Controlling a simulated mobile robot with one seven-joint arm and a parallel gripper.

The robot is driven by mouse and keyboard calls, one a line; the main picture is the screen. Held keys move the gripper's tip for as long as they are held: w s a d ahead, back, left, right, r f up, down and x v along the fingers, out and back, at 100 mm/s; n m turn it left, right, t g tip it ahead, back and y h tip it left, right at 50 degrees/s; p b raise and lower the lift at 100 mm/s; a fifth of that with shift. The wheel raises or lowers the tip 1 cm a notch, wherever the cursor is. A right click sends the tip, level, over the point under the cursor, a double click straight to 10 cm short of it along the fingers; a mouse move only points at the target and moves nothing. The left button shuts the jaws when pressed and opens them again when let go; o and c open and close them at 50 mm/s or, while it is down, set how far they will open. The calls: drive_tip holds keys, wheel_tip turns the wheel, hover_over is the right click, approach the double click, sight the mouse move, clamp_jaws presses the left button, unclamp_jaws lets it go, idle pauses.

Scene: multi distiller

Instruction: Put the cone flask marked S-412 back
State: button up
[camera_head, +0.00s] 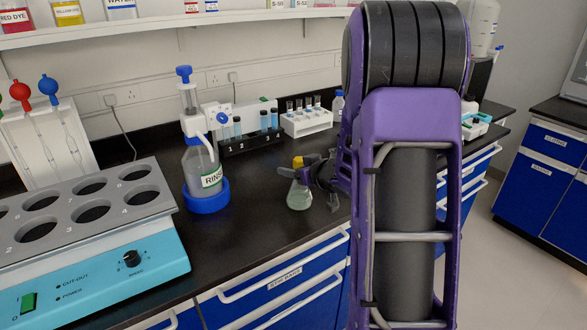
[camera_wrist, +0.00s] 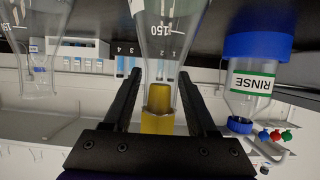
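A clear cone flask (camera_head: 299,197) with a yellow top (camera_head: 297,162) stands on the black counter, right of the rinse bottle. My gripper (camera_head: 314,178) is beside it, on its right, partly hidden by my arm. The wrist view is upside down. There the flask (camera_wrist: 170,35) is centred, with its neck and yellow top between my two fingers (camera_wrist: 160,85). The fingers look apart, with gaps on both sides of the neck. A second clear flask (camera_wrist: 36,80) is at the left of the wrist view. I cannot read S-412 on either flask.
The rinse bottle (camera_head: 203,172) in its blue holder stands left of the flask. Behind are a black rack (camera_head: 250,143) and a white tube rack (camera_head: 307,123). A grey-topped device (camera_head: 120,240) fills the left counter. The counter's front edge is close; a shelf (camera_head: 150,23) runs above.

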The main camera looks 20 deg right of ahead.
drive_tip(key=shift+s+d+r, duration=0.1)
drive_tip(key=shift+s+r, duration=0.1)
drive_tip(key=shift+r, duration=0.1)
drive_tip(key=p+v, duration=0.2)
drive_tip(key=v, duration=0.9)
drive_tip(key=shift+s+r, duration=0.1)
drive_tip(key=shift+s, duration=0.2)
drive_tip(key=shift+w, duration=0.1)
